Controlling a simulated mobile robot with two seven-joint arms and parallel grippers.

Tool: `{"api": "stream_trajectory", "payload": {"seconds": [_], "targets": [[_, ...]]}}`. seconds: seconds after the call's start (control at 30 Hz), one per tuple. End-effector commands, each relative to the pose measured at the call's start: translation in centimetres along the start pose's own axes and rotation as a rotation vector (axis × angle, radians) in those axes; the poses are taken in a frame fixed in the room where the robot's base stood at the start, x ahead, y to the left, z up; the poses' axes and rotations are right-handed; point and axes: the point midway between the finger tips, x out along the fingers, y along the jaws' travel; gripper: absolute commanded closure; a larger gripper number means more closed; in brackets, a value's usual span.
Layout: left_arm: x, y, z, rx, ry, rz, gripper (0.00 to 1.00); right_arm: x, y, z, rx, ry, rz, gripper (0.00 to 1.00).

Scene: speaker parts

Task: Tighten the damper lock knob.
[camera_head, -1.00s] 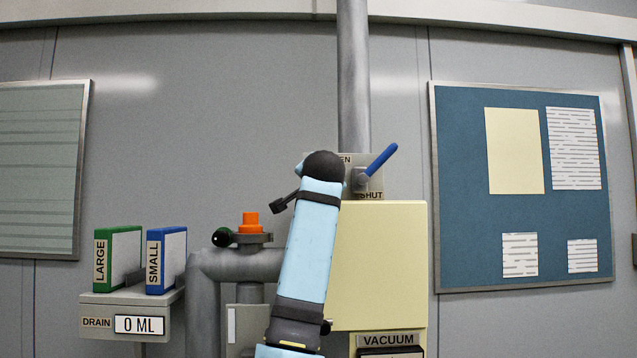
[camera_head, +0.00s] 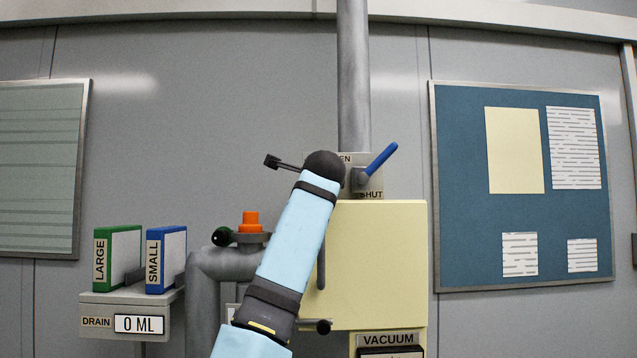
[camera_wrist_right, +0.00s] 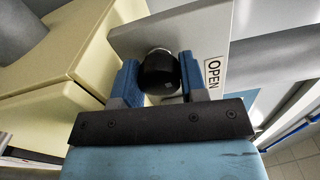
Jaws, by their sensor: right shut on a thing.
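The damper lock knob (camera_wrist_right: 160,75) is a round black knob on a silver stem. It stands out from the OPEN/SHUT plate (camera_wrist_right: 205,22). The blue fingers of my right gripper (camera_wrist_right: 158,64) are closed around it, one on each side. In the head view, my right arm hides the knob and the fingers. The plate there (camera_head: 372,182) shows beside the arm, with the blue damper handle (camera_head: 381,160) angled up to the right. My left gripper is not in view.
A grey vertical pipe (camera_head: 353,80) rises behind the plate. A cream box (camera_head: 385,265) sits below it, above the VACUUM label. To the left are a pipe with an orange knob (camera_head: 250,219) and a shelf (camera_head: 100,298) with green and blue binders.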

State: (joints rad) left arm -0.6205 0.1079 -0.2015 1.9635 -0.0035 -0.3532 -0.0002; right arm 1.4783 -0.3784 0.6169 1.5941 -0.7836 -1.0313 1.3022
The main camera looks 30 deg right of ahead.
Motion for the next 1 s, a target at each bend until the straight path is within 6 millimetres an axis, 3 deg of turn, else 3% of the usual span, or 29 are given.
{"api": "stream_trajectory", "payload": {"seconds": [0.33,0.9,0.93,1.0], "targets": [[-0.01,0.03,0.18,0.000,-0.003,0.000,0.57,0.06,0.29,-0.03,0.149,0.000,0.005,0.84],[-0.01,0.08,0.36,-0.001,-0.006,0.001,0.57,0.09,0.40,-0.05,0.177,0.001,0.007,0.84],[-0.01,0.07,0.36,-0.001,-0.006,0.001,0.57,0.09,0.41,-0.05,0.177,0.001,0.007,0.56],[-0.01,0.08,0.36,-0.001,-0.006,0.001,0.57,0.09,0.40,-0.04,0.176,0.001,0.006,0.40]]}}
